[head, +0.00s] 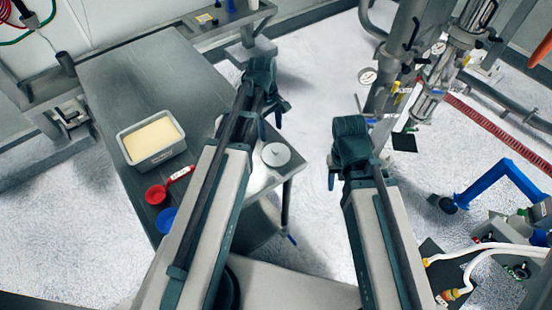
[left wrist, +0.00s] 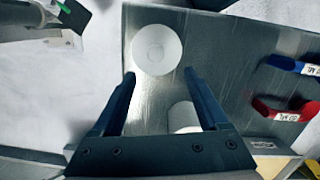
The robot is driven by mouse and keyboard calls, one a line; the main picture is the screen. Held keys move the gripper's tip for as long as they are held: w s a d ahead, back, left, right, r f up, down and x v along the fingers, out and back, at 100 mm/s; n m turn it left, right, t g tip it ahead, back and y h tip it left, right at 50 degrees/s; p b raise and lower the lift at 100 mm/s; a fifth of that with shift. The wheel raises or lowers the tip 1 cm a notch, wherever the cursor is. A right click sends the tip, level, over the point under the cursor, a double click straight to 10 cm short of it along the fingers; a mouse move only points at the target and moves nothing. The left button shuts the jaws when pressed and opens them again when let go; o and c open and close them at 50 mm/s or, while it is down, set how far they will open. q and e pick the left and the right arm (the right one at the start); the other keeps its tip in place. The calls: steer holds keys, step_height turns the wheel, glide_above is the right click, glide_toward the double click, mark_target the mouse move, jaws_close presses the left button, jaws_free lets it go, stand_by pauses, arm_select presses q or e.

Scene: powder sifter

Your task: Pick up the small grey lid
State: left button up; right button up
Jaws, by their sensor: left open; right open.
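A small round pale grey lid (head: 276,154) with a raised centre is at the right end of the steel table. In the left wrist view the lid (left wrist: 157,49) shows just beyond the fingertips, roughly between their lines. My left gripper (head: 270,123) is open and empty, and its fingers are apart from the lid in the left wrist view (left wrist: 158,75). My right gripper (head: 344,145) is open and empty, off the table to the right. A white round object (left wrist: 183,117) sits between my left fingers in the left wrist view, partly hidden by the gripper.
A grey tub of pale powder (head: 135,149) stands on the steel table (head: 150,75). A red scoop (head: 157,194) and a blue scoop (head: 166,221) lie near its front edge. The table's far part is clear. Pipework and a gauge (head: 368,76) stand at the back right.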

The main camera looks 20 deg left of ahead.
arm_select(q)
steer(key=b, duration=0.3)
glide_above(276, 149)
steer(key=a, duration=0.1)
step_height(276, 149, down, 4)
steer(key=shift+s+f, duration=0.1)
steer(key=shift+f, duration=0.1)
steer(key=f+b, duration=0.3)
steer(key=d+f+b, duration=0.1)
steer(key=f+b, duration=0.1)
jaws_close()
